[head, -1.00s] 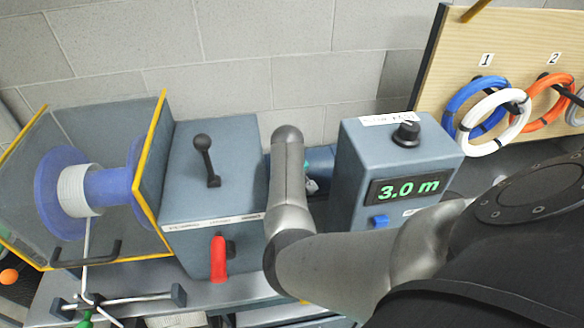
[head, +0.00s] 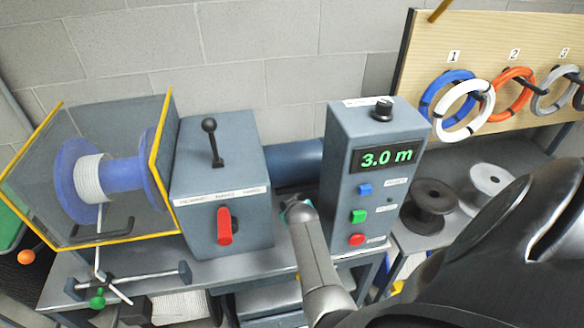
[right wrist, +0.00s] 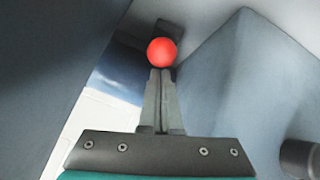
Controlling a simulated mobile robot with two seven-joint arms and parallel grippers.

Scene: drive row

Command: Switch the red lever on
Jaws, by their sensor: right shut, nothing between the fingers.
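The red lever (head: 224,226) sits on a dark mount on the front of the left blue-grey box (head: 190,235), its handle end pointing down. My right arm comes in from the right, and its gripper (head: 296,208) is near the gap between this box and the display box, apart from the lever. The fingers are hidden in the head view. In the right wrist view the fingers (right wrist: 161,72) are shut and empty. A round red end shows just beyond the tips, before a dark mount; I cannot tell if it is the lever. My left gripper is not in view.
The display box (head: 340,190) reads 3.0 m and has a black knob and blue, green and red buttons. A black lever (head: 212,142) stands on the left box. A spool (head: 92,185) is at left; hose coils (head: 462,110) hang at right.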

